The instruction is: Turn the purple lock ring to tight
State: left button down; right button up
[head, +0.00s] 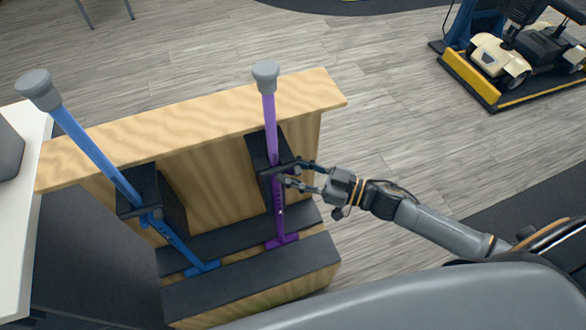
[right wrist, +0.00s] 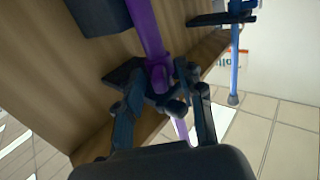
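A purple cane-like post (head: 269,115) with a grey cap stands upright, slightly tilted, in a black holder (head: 260,152) on the wooden rack. In the right wrist view the purple lock ring (right wrist: 160,76) sits on the purple shaft (right wrist: 146,28). My right gripper (head: 290,174) comes in from the right at the shaft, just beside the holder. Its two fingers are spread, and in the right wrist view (right wrist: 165,90) they lie to either side of the ring. I cannot tell if they touch it. The ring's markings are not readable. My left gripper is not in view.
A blue post (head: 90,140) leans in a second holder on the left of the wooden rack (head: 200,120). A white surface (head: 22,180) is at the left edge. A scooter (head: 500,55) stands on a yellow-edged platform at upper right. The floor behind the rack is clear.

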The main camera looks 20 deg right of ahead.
grip_shut()
jog(key=shift+s+a+r+m+t+h+p, duration=0.1)
jog(key=shift+s+a+m+t+h+p, duration=0.15)
jog(key=shift+m+t+h+p, duration=0.6)
jog(key=shift+s+a+m+t+h+p, duration=0.15)
jog(key=shift+a+m+t+h+p, duration=0.15)
jog(key=shift+m+t+h, duration=0.7)
jog(key=shift+s+a+m+t+h+p, duration=0.3)
jog(key=shift+m+h, duration=0.45)
jog(key=shift+h, duration=0.6)
jog(key=shift+s+a+m+t+h+p, duration=0.15)
jog(key=shift+a+m+t+h, duration=0.15)
jog(key=shift+m+t+h, duration=0.75)
jog(key=shift+w+g+h, duration=0.1)
jog(key=shift+g+h, duration=0.2)
jog(key=shift+h, duration=0.15)
